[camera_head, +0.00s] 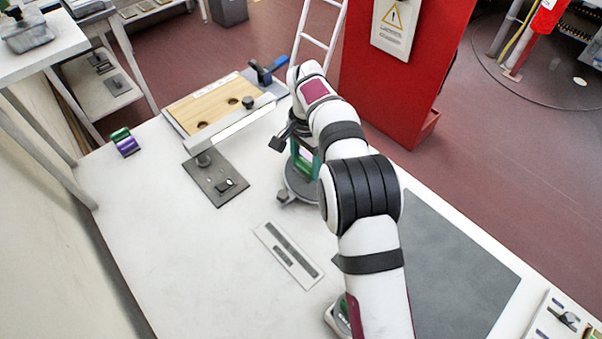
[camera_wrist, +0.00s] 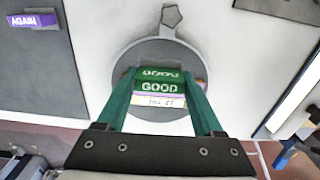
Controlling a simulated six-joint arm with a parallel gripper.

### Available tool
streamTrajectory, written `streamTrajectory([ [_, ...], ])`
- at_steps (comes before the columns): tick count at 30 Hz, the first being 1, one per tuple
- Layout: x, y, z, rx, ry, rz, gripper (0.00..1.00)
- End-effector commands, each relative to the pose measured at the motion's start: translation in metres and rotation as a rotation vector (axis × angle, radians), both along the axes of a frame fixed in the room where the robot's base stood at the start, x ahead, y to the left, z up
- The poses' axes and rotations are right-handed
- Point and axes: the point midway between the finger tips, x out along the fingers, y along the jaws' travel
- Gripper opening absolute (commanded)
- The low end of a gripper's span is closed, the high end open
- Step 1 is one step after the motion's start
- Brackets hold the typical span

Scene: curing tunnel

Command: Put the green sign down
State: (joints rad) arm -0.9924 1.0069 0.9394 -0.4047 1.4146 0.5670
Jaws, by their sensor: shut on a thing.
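My gripper (camera_wrist: 158,76) has green fingers and is shut on the green sign (camera_wrist: 159,87), which reads GOOD and has a white label strip along its near edge. The sign is over a round grey disc (camera_wrist: 133,62) with a small pentagon tab at its rim. I cannot tell whether the sign touches the disc. In the head view, the gripper (camera_head: 300,150) is partly hidden by my arm. The green sign (camera_head: 304,166) shows there as a small patch over the disc (camera_head: 296,188).
A purple sign reading AGAIN (camera_wrist: 32,20) lies on a dark grey mat (camera_head: 450,265). Small green and purple blocks (camera_head: 126,146) sit at the left table edge. A grey plate (camera_head: 205,185) and a wooden board (camera_head: 205,108) are near the disc. The left front table is clear.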

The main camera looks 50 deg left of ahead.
Motion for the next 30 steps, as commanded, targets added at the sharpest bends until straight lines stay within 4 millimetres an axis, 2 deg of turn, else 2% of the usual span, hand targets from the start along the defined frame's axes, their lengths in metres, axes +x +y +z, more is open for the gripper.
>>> streamTrajectory([
  [3,-0.006,0.01,-0.011,-0.001,0.001,0.0,0.15],
  [9,-0.006,0.011,-0.046,-0.001,0.001,-0.001,0.15],
  [20,-0.005,0.011,-0.051,0.001,0.0,-0.001,0.15],
  [21,-0.005,0.011,-0.05,0.001,0.0,-0.001,0.76],
  [25,-0.005,0.01,-0.05,0.001,0.0,-0.001,0.99],
  [30,-0.005,0.01,-0.05,0.001,0.0,-0.001,0.99],
])
